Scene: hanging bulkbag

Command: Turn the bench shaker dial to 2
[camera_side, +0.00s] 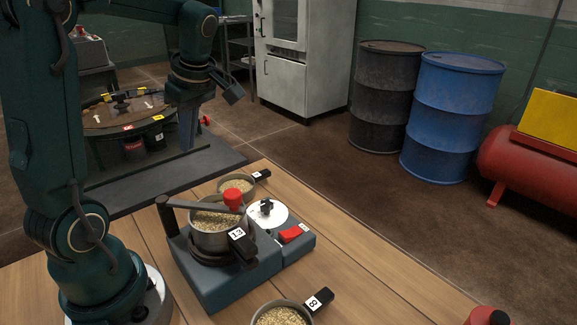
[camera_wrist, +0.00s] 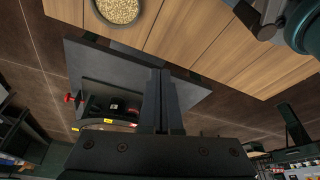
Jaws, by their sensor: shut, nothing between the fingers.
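The bench shaker (camera_side: 226,284) is a blue-grey box on the wooden table in the side view. Its dial (camera_side: 267,210) is a white disc with a black knob, on the box's right part; its numbers are too small to read. A red rocker switch (camera_side: 292,233) sits in front of the dial. A pan of grain (camera_side: 212,238) tagged 13 stands on the shaker's left part. My gripper (camera_side: 187,147) is shut and empty, up beyond the table's far edge, left of and well apart from the dial. Its fingers also show in the wrist view (camera_wrist: 162,74), where the dial is not seen.
A pan tagged 8 (camera_side: 282,316) stands in front and another pan (camera_side: 236,185) behind the shaker. A clamp bar with a red knob (camera_side: 233,197) crosses above the shaker's pan. A round hopper rig (camera_side: 120,115) stands near my gripper. The table's right side is mostly clear.

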